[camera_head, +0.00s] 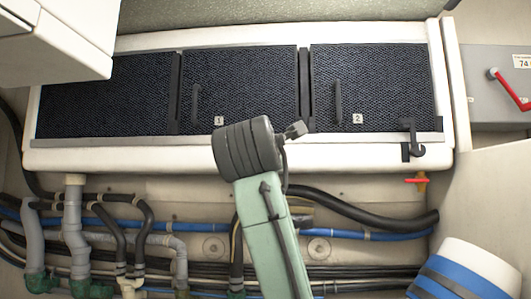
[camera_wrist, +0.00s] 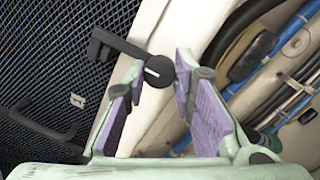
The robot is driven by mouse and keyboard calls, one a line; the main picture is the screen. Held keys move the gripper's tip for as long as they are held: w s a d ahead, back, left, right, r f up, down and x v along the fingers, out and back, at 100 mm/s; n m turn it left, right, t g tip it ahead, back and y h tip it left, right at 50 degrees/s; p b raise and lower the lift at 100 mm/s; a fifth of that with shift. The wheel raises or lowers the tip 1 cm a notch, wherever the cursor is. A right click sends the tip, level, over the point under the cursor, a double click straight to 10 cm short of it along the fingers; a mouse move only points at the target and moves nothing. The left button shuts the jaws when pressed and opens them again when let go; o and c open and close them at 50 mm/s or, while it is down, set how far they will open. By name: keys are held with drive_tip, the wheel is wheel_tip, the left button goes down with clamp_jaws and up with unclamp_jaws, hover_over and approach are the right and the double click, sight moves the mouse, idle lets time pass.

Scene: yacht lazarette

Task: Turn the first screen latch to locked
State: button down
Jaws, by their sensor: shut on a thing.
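The first screen latch is dark grey, with a round knob (camera_wrist: 158,72) bearing a white mark and an arm ending in a block (camera_wrist: 101,46). In the wrist view, the arm slants up and left from the knob toward the screen. My gripper (camera_wrist: 160,74), with purple pads, is shut on the knob, one fingertip on each side. In the head view, the latch's end (camera_head: 295,130) shows at the lower right of screen 1 (camera_head: 240,85); my wrist and arm hide the knob and my gripper's fingers.
Screen 2 (camera_head: 375,80) and its latch (camera_head: 413,138) are to the right. An unnumbered dark panel (camera_head: 105,95) is at left. Black and blue hoses (camera_head: 365,236) run below the white ledge. A red lever (camera_head: 508,88) is at far right, with a blue-and-white cylinder (camera_head: 470,272) below.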

drive_tip(key=shift+f, duration=0.15)
drive_tip(key=c, duration=1.3)
unclamp_jaws()
drive_tip(key=shift+c, duration=0.2)
drive_tip(key=s+f, duration=0.1)
drive_tip(key=s, duration=1.1)
drive_tip(key=shift+a, duration=0.3)
